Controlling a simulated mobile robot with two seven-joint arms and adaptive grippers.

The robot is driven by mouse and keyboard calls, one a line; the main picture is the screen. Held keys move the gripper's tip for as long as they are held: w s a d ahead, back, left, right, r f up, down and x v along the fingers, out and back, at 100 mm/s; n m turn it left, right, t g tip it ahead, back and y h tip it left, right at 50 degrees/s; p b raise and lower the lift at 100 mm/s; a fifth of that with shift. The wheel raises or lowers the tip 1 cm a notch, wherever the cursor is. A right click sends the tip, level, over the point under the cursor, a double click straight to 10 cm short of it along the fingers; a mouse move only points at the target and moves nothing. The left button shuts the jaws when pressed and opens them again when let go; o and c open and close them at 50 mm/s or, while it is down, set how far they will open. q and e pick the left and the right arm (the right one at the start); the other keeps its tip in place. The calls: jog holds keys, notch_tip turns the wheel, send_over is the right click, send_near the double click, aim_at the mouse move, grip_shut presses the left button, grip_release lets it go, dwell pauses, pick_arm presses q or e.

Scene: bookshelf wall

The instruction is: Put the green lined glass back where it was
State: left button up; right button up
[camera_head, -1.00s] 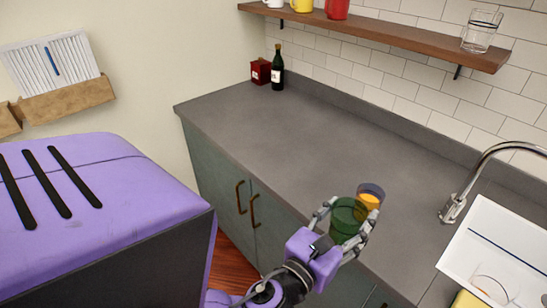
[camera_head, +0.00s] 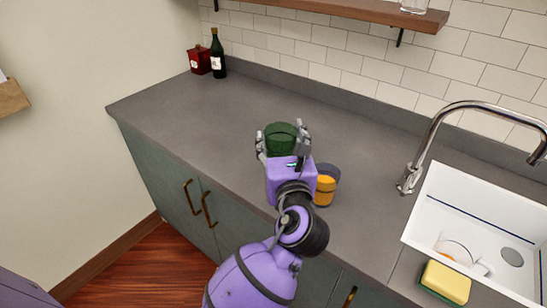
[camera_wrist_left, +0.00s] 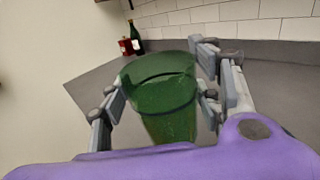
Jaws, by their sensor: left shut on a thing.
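The green glass (camera_head: 281,139) is upright between the fingers of my left gripper (camera_head: 284,147), over the grey counter. The gripper is shut on it. In the left wrist view the green glass (camera_wrist_left: 160,95) stands between both fingers, and its lower part is partly hidden by my purple gripper body. I cannot tell whether its base touches the counter. My right gripper is in neither view.
A glass with orange contents (camera_head: 325,187) stands just right of my gripper. A dark bottle (camera_head: 217,54) and a red box (camera_head: 199,60) stand at the far left. The sink (camera_head: 480,225), faucet (camera_head: 411,176) and sponge (camera_head: 445,283) are on the right. The counter's left half (camera_head: 180,110) is clear.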

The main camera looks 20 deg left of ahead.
aim_at(275, 135)
pick_arm(q)
jog(key=w+a+f, duration=0.1)
jog(key=w, duration=0.1)
jog(key=w+a+f, duration=0.1)
jog(key=w, duration=0.1)
jog(key=w+a+f, duration=0.1)
jog(key=w, duration=0.1)
jog(key=shift+f+b, duration=0.35)
jog(key=w+f, duration=0.1)
jog(key=f, duration=0.1)
jog(key=w+a+f+b, duration=0.1)
jog(key=f, duration=0.2)
jog(key=w+a+f, duration=0.1)
jog(key=f, duration=0.1)
jog(key=shift+w+f+b, duration=0.3)
jog(key=shift+w, duration=0.05)
jog(key=shift+f, duration=0.25)
jog(key=shift+d+r, duration=0.1)
jog(key=shift+r, duration=0.05)
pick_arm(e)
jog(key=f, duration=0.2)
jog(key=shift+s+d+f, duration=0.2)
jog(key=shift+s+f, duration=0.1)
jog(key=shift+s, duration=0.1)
